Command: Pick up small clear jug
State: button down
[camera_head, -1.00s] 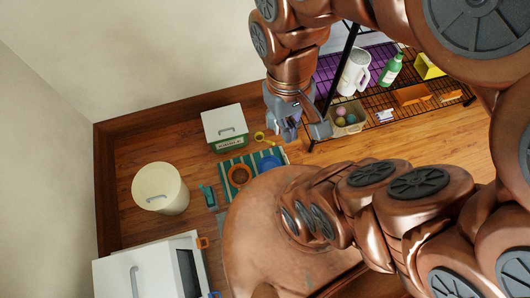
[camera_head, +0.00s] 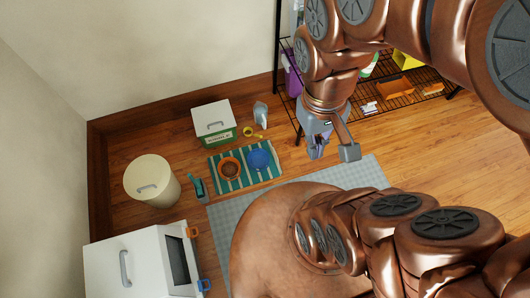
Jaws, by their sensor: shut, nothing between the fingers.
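A small pale, see-through jug (camera_head: 261,114) stands on the wooden floor near the back wall, to the right of a white-and-green box. It is small in view, and its fine detail is hard to tell. My gripper (camera_head: 318,151) is shut and empty. It hangs to the right of the jug and lower in the picture, clearly apart from it.
A green striped mat (camera_head: 221,183) holds an orange bowl (camera_head: 230,169) and a blue bowl (camera_head: 259,160). The white-and-green box (camera_head: 214,121), a yellow item (camera_head: 252,133) and a cream bin (camera_head: 152,182) stand nearby. A black wire shelf (camera_head: 411,100) is behind my arm.

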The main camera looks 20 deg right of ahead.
aim_at(260, 108)
jog(key=u, duration=1.45)
jog(key=i, duration=0.55)
jog(key=z, duration=0.8)
